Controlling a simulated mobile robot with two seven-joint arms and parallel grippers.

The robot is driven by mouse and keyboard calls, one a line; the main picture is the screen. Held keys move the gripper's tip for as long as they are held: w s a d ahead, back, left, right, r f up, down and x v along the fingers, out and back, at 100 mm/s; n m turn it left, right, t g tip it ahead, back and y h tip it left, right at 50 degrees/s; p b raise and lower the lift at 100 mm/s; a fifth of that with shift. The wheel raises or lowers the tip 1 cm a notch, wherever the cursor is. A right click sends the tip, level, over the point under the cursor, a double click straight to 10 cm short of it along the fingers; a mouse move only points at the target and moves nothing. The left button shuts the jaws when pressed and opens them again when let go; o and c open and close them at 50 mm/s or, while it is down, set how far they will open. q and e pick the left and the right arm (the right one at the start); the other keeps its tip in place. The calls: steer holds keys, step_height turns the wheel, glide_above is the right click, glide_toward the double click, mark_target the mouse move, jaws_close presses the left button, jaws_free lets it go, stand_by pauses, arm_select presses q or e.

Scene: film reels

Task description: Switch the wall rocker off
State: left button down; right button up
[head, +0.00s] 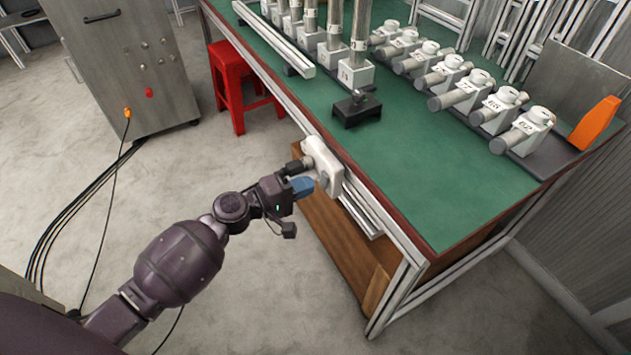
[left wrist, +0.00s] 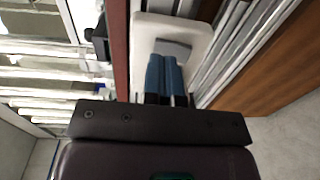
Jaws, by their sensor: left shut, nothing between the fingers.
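The rocker switch is a white box (head: 323,165) fixed at the side edge of the green-topped table. In the left wrist view its white plate (left wrist: 148,33) fills the top middle, with a grey rocker (left wrist: 173,47) on it. My left gripper (head: 304,185) is shut, with blue fingers together and nothing between them. In the left wrist view the fingertips (left wrist: 165,60) are right at the rocker and seem to touch its lower edge. I cannot tell which way the rocker is tilted. My right gripper is not in view.
The green table (head: 420,190) holds several white reel devices and a black block (head: 357,109). A red stool (head: 235,85) stands beside it, and a grey cabinet (head: 120,65) is at the back left. Cables lie on the floor; the floor at left is mostly clear.

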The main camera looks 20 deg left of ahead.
arm_select(q)
steer(key=v, duration=0.8)
steer(key=shift+f, duration=0.25)
steer(key=shift+a, duration=0.1)
steer(key=shift+w, duration=0.1)
